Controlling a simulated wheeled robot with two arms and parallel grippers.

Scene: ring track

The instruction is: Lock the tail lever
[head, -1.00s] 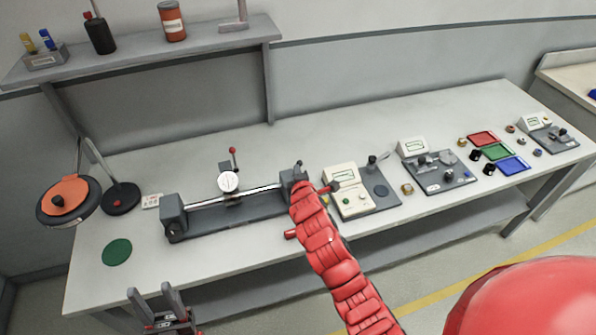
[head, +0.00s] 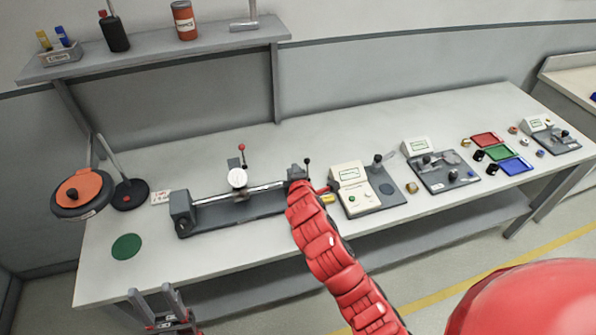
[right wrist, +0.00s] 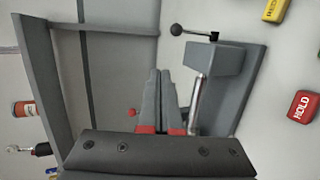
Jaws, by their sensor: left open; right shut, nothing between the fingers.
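The tail lever (head: 307,160) is a thin dark lever with a black knob on the grey tail block (head: 298,172), at the right end of the bar fixture (head: 240,208). In the right wrist view its knob (right wrist: 176,30) stands left of its pivot, above the block. My right gripper (right wrist: 159,75) is shut and empty, left of the block and apart from the knob. In the head view my red right arm hides its fingers. My left gripper (head: 153,293) is open and empty below the bench's front left edge. A red HOLD tag (right wrist: 303,104) lies right of the block.
A yellow tag (head: 328,198) lies by the tail block. A dial gauge (head: 238,178) with a red-knobbed post stands over the bar. A control box (head: 350,174) stands to the right. A green disc (head: 126,247) lies left. The bench behind the fixture is clear.

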